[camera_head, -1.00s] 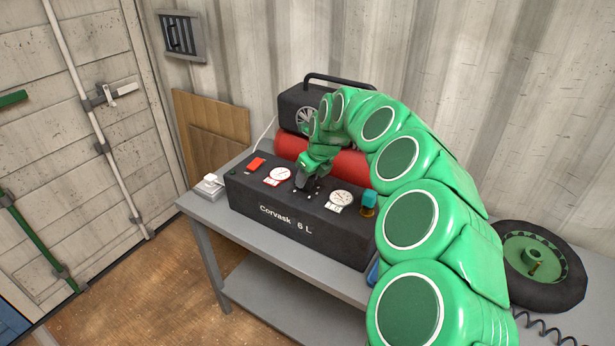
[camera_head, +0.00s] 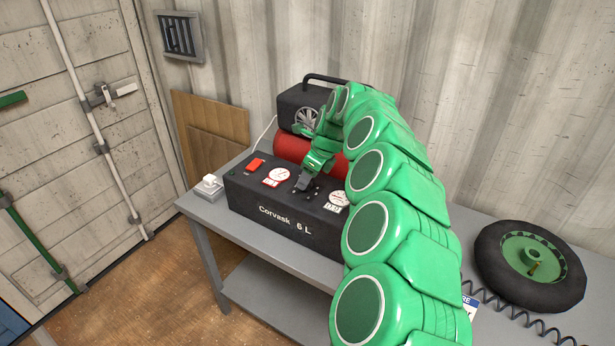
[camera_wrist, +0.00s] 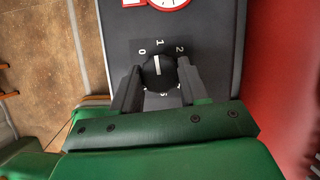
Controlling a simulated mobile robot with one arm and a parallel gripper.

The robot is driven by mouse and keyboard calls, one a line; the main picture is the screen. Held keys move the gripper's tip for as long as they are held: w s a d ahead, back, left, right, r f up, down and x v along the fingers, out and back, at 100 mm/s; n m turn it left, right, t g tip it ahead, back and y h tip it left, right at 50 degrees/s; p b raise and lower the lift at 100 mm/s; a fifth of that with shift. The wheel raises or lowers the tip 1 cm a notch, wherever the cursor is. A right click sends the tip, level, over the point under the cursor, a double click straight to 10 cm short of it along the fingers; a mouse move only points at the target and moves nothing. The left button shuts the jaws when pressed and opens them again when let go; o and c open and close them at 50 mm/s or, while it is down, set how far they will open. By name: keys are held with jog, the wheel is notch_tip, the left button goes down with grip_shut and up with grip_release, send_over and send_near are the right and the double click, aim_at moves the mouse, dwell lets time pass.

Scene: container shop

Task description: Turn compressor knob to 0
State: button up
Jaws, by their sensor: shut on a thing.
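The compressor (camera_head: 270,203) is a black box labelled "Corvask 6 L" on a grey bench. Its round black knob (camera_wrist: 158,74) with a white pointer line shows in the wrist view. The printed numbers 0, 1 and 2 show around it, and lower ones are partly covered. The pointer aims close to 1, leaning slightly towards the 0 side. My gripper (camera_wrist: 157,80) is shut on the knob, with one dark finger on each side. In the head view my gripper (camera_head: 304,183) is at the top panel between two gauges and hides the knob.
A red switch (camera_head: 256,164) and two white gauges, the left gauge (camera_head: 277,176) and the right gauge (camera_head: 339,199), flank the knob area. A red tank (camera_head: 290,149) lies behind. A wheel (camera_head: 530,265) lies at the bench's right. A white socket (camera_head: 209,184) sits at the left end.

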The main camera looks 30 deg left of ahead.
jog(key=o, duration=1.1)
jog(key=shift+c, duration=0.2)
jog(key=v, duration=0.8)
jog(key=shift+f, duration=0.1)
